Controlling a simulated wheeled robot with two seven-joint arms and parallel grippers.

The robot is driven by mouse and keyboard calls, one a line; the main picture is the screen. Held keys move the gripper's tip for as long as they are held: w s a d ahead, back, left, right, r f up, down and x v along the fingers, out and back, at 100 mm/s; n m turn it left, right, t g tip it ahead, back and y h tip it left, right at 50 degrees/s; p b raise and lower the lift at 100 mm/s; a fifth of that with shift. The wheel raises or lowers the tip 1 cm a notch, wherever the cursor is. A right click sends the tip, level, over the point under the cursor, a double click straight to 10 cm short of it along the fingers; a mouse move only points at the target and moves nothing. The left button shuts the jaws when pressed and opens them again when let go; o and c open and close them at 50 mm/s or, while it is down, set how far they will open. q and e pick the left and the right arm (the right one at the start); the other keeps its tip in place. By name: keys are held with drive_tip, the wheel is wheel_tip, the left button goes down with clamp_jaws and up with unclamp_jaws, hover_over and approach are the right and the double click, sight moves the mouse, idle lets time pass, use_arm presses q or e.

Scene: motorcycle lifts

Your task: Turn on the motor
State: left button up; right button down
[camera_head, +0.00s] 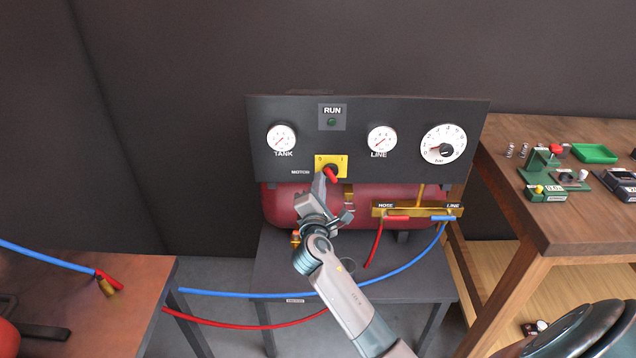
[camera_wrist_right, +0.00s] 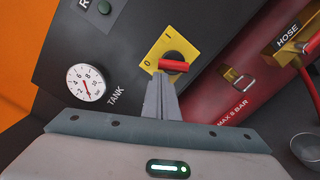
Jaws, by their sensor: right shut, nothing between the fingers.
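The motor switch is a red handle (camera_head: 331,175) on a yellow plate (camera_head: 343,160) marked 0 and 1, low on the dark panel (camera_head: 300,112). In the head view the handle slants down to the right. In the right wrist view the red handle (camera_wrist_right: 174,66) lies just beyond my fingertips on the yellow plate (camera_wrist_right: 186,36). My right gripper (camera_head: 321,181) is shut and empty, its tips right beside the handle; I cannot tell whether they touch. The green RUN lamp (camera_head: 332,122) looks dark. My left gripper is out of view.
A brass manifold (camera_head: 417,211) with red and blue hoses sits to the right. A wooden bench (camera_head: 590,205) with small parts stands at the right.

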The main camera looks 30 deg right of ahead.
sight(328, 167)
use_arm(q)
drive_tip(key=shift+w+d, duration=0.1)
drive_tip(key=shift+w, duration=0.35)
use_arm(e)
drive_tip(key=shift+r+m, duration=0.15)
drive_tip(key=shift+m, duration=0.45)
drive_tip(key=shift+r+m, duration=0.15)
drive_tip(key=shift+m, duration=0.25)
drive_tip(key=m, duration=0.2)
drive_tip(key=r+m, duration=0.1)
drive_tip(key=m, duration=0.1)
drive_tip(key=d+m, duration=0.1)
drive_tip(key=m, duration=0.2)
drive_tip(key=shift+s+r+b, duration=0.25)
drive_tip(key=shift+s+b, duration=0.05)
drive_tip(key=shift+s+d+r+m, duration=0.1)
drive_tip(key=shift+d+m, duration=0.15)
drive_tip(key=shift+m, duration=0.45)
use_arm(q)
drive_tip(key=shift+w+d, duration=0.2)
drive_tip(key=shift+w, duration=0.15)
use_arm(e)
drive_tip(key=shift+s+d+r+m, duration=0.1)
drive_tip(key=shift+s+d+m, duration=0.1)
drive_tip(key=shift+m, duration=0.8)
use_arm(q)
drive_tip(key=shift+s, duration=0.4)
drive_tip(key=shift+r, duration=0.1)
use_arm(e)
drive_tip(key=shift+w, duration=0.1)
